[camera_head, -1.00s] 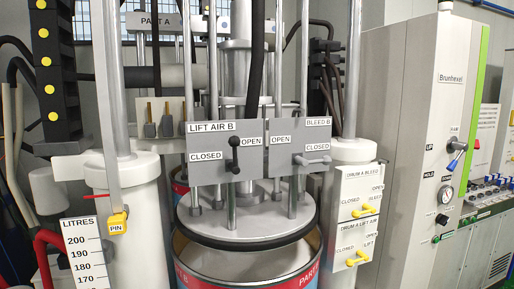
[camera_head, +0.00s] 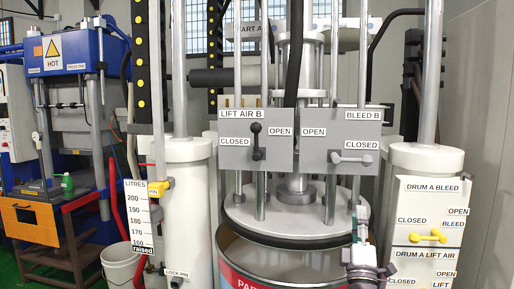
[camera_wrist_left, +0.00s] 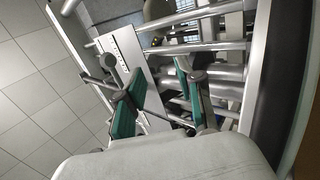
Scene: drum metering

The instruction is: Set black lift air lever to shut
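The black lift air lever (camera_head: 257,141) is on the left half of the grey panel (camera_head: 240,165) labelled LIFT AIR B. Its round knob points up, with CLOSED to its left and OPEN to its right. My left gripper (camera_head: 362,212) shows at the lower right of the panel in the head view, below the grey BLEED B lever (camera_head: 351,158) and apart from the black lever. In the left wrist view its two green-padded fingers (camera_wrist_left: 158,97) are spread, with nothing seen held between them. The black lever cannot be made out clearly there. My right gripper is not in view.
Below the panel is the round follower plate (camera_head: 285,218) over the open drum (camera_head: 245,280). Steel rods stand behind the panel. A yellow valve (camera_head: 428,236) sits on the white post at right. A white litre scale (camera_head: 138,215) stands at left.

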